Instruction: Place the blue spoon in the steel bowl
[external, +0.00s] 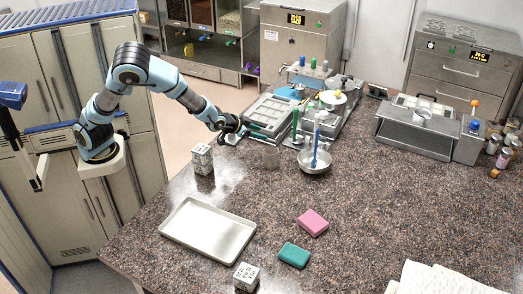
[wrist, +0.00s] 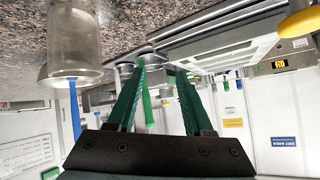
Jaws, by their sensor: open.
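The steel bowl (external: 322,170) stands on the speckled counter right of centre in the external view. The blue spoon (external: 316,146) stands nearly upright with its lower end inside the bowl and its handle above the rim. In the wrist view, which is upside down, a blue handle (wrist: 75,108) shows beyond a clear beaker. My gripper (external: 243,129) is to the left of the bowl, apart from it and from the spoon. In the wrist view its two green fingers (wrist: 157,78) are spread with nothing held between them.
The clear beaker (external: 271,157) stands between my gripper and the bowl. A green-handled tool (external: 295,122) stands behind the bowl. A grey mould tray (external: 268,116) lies beyond my gripper. A patterned block (external: 202,160) and a baking tray (external: 207,230) are nearer. Pink and teal sponges lie in front.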

